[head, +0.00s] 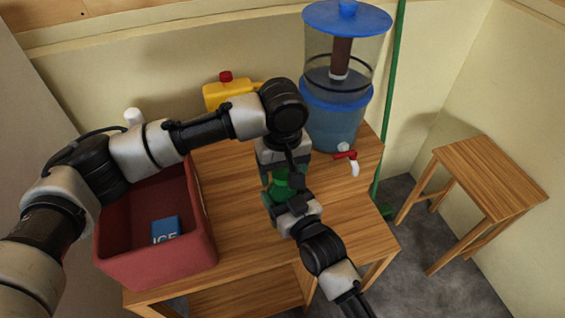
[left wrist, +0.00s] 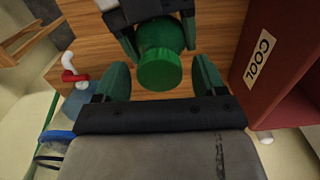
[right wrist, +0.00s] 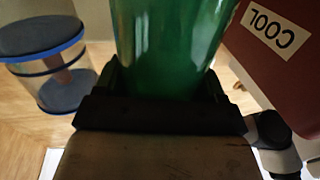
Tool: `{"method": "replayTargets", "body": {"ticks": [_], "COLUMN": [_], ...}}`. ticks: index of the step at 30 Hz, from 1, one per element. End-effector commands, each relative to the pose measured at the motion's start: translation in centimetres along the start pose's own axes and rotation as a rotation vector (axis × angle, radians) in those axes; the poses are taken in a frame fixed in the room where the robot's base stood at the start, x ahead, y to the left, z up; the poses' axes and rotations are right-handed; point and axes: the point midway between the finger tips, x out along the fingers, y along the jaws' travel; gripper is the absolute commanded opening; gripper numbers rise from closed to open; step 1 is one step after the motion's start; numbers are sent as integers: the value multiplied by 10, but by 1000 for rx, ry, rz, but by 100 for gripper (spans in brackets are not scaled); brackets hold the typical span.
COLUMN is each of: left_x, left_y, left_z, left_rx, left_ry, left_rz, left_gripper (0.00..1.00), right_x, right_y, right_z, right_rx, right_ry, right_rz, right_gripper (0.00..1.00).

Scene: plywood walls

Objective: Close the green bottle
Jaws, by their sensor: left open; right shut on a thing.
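The green bottle (head: 279,189) is upright above the table, partly hidden between my two grippers. My right gripper (head: 290,203) is shut on its body, and the right wrist view shows the translucent green wall (right wrist: 168,45) between the jaws. In the left wrist view a round green cap (left wrist: 160,56) appears at the bottle's top; I cannot tell how tightly it sits. My left gripper (head: 283,166) is above the bottle and open. In the left wrist view its fingers (left wrist: 160,76) stand on both sides of the cap, with gaps showing.
A red cooler box (head: 203,235) with a blue ice pack (head: 166,230) stands left on the wooden table (head: 240,240). A water dispenser (head: 335,125) with a red tap (head: 345,155) and a yellow jug (head: 215,96) are at the back. A wooden stool (head: 490,178) stands right.

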Motion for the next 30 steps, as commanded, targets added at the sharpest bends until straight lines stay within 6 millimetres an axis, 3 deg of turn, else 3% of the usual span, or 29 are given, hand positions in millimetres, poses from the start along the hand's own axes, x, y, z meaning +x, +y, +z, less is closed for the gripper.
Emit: {"method": "replayTargets", "body": {"ticks": [5, 12, 15, 22, 30], "left_x": [0, 0, 0, 0, 0], "left_y": [0, 0, 0, 0, 0], "left_z": [0, 0, 0, 0, 0], "left_rx": [0, 0, 0, 99, 595], "left_ry": [0, 0, 0, 0, 0], "left_rz": [0, 0, 0, -1, -1], "left_gripper": [69, 32, 21, 20, 20], "right_x": [0, 0, 0, 0, 0], "right_y": [0, 0, 0, 0, 0], "right_z": [0, 0, 0, 0, 0], "right_rx": [0, 1, 1, 1, 1], "right_ry": [-1, -1, -1, -1, -1], "right_rz": [0, 0, 0, 0, 0], "right_gripper": [4, 4, 4, 4, 4]}}
